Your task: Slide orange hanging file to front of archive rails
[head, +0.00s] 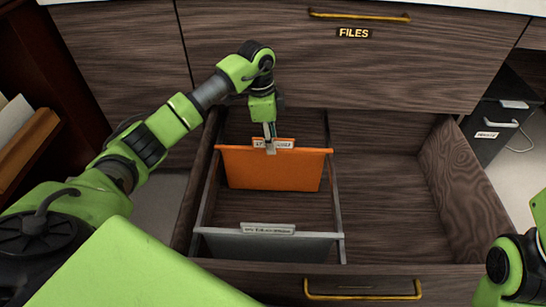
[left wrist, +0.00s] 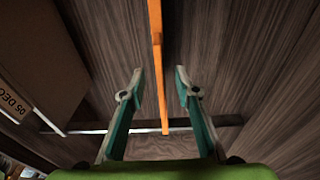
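The orange hanging file (head: 272,170) hangs across the rails toward the back of the open drawer, with a white label on its top edge. In the left wrist view the orange file (left wrist: 159,70) shows as a thin edge. My left gripper (head: 270,143) is over the file's top edge by the label. In the wrist view its fingers (left wrist: 159,75) are open, one on each side of the file, with gaps on both sides. The archive rails (head: 336,190) run front to back. My right arm shows only in part at the right edge; its gripper is out of view.
A grey hanging file (head: 268,246) with a white label hangs at the front of the rails. Between the two files the rails are clear. The drawer's right half (head: 395,200) is empty. A closed drawer front with a FILES plate (head: 353,33) rises behind.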

